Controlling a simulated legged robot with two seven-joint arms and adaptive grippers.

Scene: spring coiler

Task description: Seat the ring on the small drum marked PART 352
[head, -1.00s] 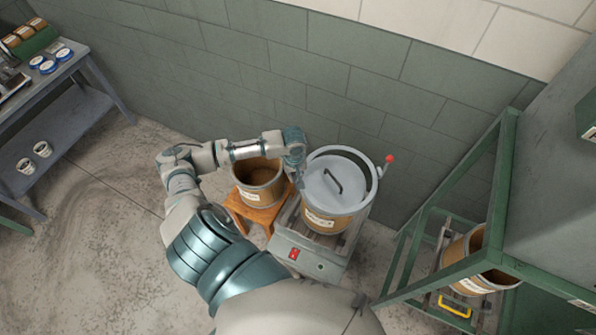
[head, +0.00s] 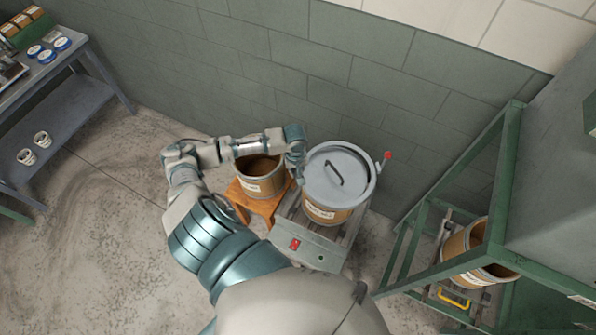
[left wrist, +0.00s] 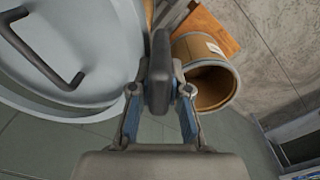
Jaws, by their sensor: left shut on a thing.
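A brown drum with a white label (head: 320,211), too small to read, stands on the grey platform. A grey lid (head: 342,162) with a dark handle covers it. The grey ring (head: 370,190) lies around the lid at the drum's top, looking level, with a red-knobbed lever (head: 387,156) at its right. My left gripper (head: 298,168) is at the ring's left edge, shut on the ring. My right gripper is not in view.
An open, empty drum (head: 260,183) stands on an orange stool (head: 240,199) left of the platform (head: 316,248). A green frame (head: 500,175) stands at right, with another open drum (head: 465,240) inside. A shelf table (head: 70,100) is far left. Floor at left is clear.

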